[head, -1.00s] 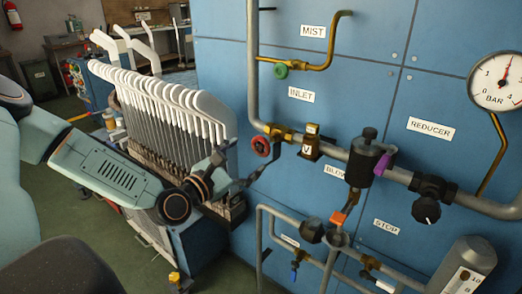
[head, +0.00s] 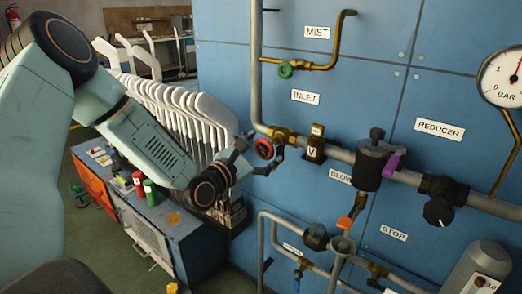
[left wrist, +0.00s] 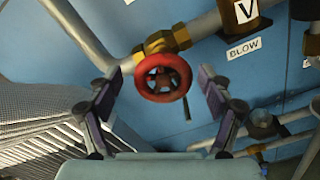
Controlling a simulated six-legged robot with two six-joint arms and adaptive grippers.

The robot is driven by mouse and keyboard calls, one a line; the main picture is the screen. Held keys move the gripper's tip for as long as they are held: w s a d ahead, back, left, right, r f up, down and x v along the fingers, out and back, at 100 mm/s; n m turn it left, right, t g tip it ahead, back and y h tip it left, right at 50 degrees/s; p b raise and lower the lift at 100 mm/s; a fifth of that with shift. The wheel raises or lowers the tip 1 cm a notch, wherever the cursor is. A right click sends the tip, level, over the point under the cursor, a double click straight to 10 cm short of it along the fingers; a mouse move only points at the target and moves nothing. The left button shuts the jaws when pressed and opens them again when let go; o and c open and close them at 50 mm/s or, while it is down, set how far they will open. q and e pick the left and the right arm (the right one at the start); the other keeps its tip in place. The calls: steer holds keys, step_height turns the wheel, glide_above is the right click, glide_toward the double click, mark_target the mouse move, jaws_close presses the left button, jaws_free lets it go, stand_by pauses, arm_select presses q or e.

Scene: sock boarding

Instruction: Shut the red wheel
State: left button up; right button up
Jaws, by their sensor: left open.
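The red wheel (head: 264,149) is a small handwheel on a brass valve at the left end of the horizontal pipe, below the INLET label. It also shows in the left wrist view (left wrist: 162,78), centred, with its spokes facing the camera. My left gripper (head: 262,154) reaches it from the left in the head view. In the left wrist view the open fingers (left wrist: 160,93) stand on either side of the wheel, with a gap on both sides; I cannot tell how far in depth the wheel lies from the fingertips. My right gripper is not in view.
A green wheel (head: 285,69) sits above on the MIST line. A brass block marked V (head: 315,148), a purple lever (head: 392,164) and an orange lever (head: 346,222) are to the right. The rack of white sock forms (head: 190,110) stands close behind my left arm.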

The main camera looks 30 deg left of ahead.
arm_select(q)
steer(key=shift+d+r, duration=0.1)
steer(key=shift+d, duration=0.2)
steer(key=shift+c, duration=0.5)
steer(key=shift+w+d, duration=0.1)
steer(key=shift+w, duration=0.05)
steer(key=shift+c, duration=0.8)
steer(key=shift+a, duration=0.3)
steer(key=c, duration=0.4)
steer(key=shift+d, duration=0.1)
steer(key=c, duration=0.5)
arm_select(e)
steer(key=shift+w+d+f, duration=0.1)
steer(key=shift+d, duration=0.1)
arm_select(q)
steer(key=shift+m, duration=0.3)
